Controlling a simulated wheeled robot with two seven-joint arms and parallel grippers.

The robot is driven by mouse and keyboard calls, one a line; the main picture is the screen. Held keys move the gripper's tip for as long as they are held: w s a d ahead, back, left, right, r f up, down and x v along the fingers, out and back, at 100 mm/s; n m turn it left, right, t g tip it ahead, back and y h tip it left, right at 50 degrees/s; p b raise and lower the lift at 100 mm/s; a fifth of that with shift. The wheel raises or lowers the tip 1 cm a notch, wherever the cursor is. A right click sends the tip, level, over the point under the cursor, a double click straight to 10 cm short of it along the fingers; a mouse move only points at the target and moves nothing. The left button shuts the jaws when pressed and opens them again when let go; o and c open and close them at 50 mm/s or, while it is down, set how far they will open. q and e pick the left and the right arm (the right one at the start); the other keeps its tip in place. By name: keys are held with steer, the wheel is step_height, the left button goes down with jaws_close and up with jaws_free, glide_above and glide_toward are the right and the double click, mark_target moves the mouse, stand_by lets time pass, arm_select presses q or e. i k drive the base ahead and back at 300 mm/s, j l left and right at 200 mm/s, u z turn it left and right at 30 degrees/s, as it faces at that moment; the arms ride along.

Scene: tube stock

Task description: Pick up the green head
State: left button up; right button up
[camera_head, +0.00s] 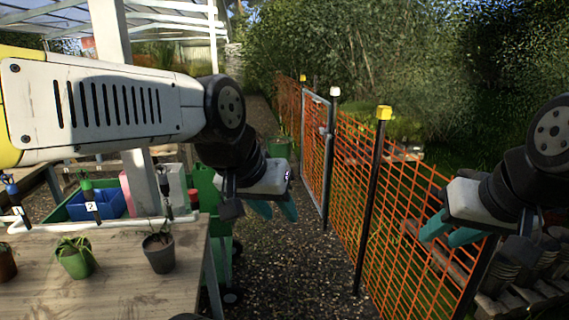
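A small green head (86,185) stands upright on a dark stem at the back of the wooden table, above a white tag marked 2. A blue head (10,185) stands to its left, and another dark-stemmed piece (164,188) stands to its right. My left gripper (276,211) hangs past the table's right side, well to the right of the green head. Its teal fingers are apart with nothing visible between them. My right gripper (445,236) is at the far right in front of the orange fence, its fingers apart and empty.
The wooden table (120,290) bears a green pot (75,258) and a dark pot (158,252) with plants near its middle. A white pipe rail (120,222) runs along its back. Behind are a blue bin (98,205) and a post. The orange fence (400,220) stands at right.

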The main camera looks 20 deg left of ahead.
mark_target(87, 184)
steer(key=i+u, duration=0.15)
steer(key=u, duration=0.3)
steer(key=i+l+u, duration=0.1)
steer(key=u, duration=0.4)
steer(key=i+l+u, duration=0.15)
steer(key=u, duration=0.3)
steer(key=l+u, duration=0.15)
steer(key=u, duration=0.35)
steer(key=i+l+u, duration=0.1)
steer(key=l+u, duration=0.15)
steer(key=u, duration=0.2)
steer(key=i+l+u, duration=0.15)
steer(key=l+u, duration=0.15)
steer(key=u, duration=0.15)
steer(key=i+l+u, duration=0.1)
steer(key=l+u, duration=0.3)
steer(key=i+l+u, duration=0.1)
steer(key=l+u, duration=0.2)
steer(key=u, duration=0.15)
steer(key=l+u, duration=0.65)
steer(key=l, duration=0.3)
